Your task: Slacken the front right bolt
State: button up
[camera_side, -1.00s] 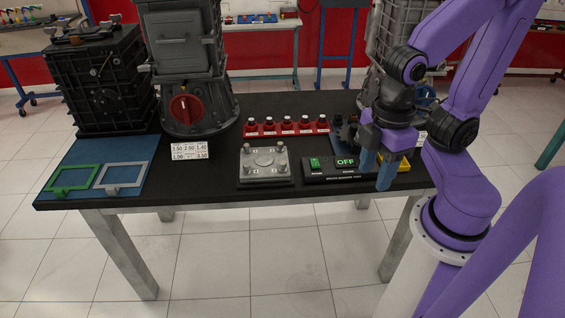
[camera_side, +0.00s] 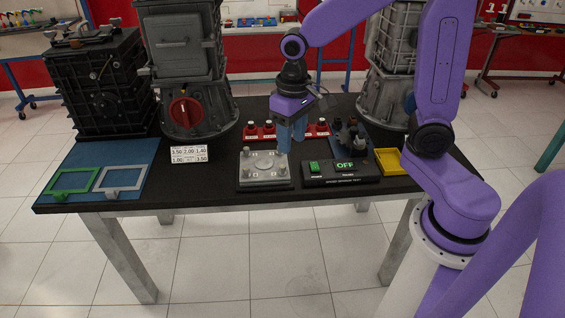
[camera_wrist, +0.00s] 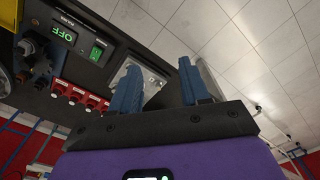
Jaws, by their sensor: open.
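A grey metal plate (camera_side: 262,181) lies near the table's front edge. Its front right bolt (camera_side: 282,171) is small and hard to make out in the side view. My gripper (camera_side: 291,147) points down with its blue fingers by the plate's right rear side, left of the black control box. In the wrist view, my gripper (camera_wrist: 157,72) is open with nothing held between the fingers. Part of the grey plate (camera_wrist: 153,83) shows behind and between them; the near finger covers some of it. Whether a finger touches the plate cannot be told.
The control box (camera_side: 340,171) reads OFF beside a green switch. Red holders (camera_side: 259,133) stand in a row behind the plate, partly hidden by my gripper. A dark tool cluster (camera_side: 350,137) and yellow tray (camera_side: 387,160) are at right. Green (camera_side: 71,181) and grey frames (camera_side: 121,180) lie left.

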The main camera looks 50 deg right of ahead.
jog(key=w+d+f+m, duration=0.2)
jog(key=w+d+m, duration=0.3)
jog(key=w, duration=0.3)
jog(key=m, duration=0.5)
send_over(283, 166)
jog(key=f, duration=0.2)
notch_tip(283, 166, down, 17)
jog(key=shift+r, duration=0.1)
grip_shut()
